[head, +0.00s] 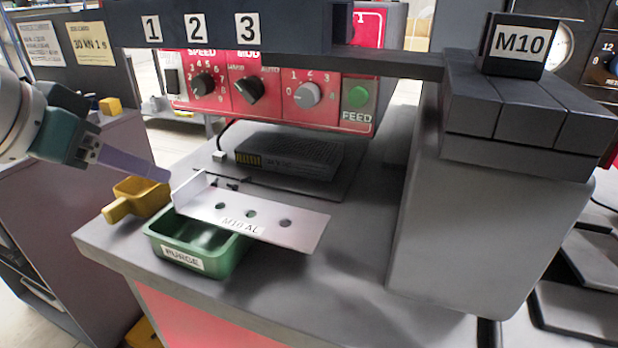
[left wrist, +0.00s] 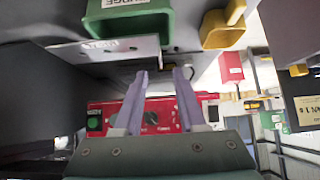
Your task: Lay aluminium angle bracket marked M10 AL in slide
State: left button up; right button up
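The aluminium angle bracket (head: 302,228) marked M10 AL is a pale plate with three holes and an upturned flange at its left end. It lies over the back right part of the green PURGE tray (head: 222,262); whether it rests on the rim is unclear. My left gripper (head: 168,177) is beside the flange, its fingertips close to it. In the left wrist view, my left gripper (left wrist: 161,72) has its fingers apart, with the bracket (left wrist: 75,54) to the left of the gap, near one fingertip. I cannot single out the slide. My right gripper is out of view.
A yellow scoop (head: 140,197) stands left of the tray. A black box (head: 290,155) sits behind the bracket. A large grey block (head: 480,220) with an M10 sign (head: 520,42) rises at right. A red control panel (head: 270,95) is behind. The front right bench top is clear.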

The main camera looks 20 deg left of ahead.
aim_at(187, 181)
pick_arm(q)
jog(key=b+x, duration=0.1)
jog(key=x, duration=0.3)
jog(key=shift+w+f, duration=0.2)
jog(key=b+x, duration=0.1)
jog(key=x, duration=0.3)
jog(key=shift+w+f, duration=0.1)
jog(key=shift+w, duration=0.35)
jog(key=shift+c, duration=0.2)
grip_shut()
dwell(0.5)
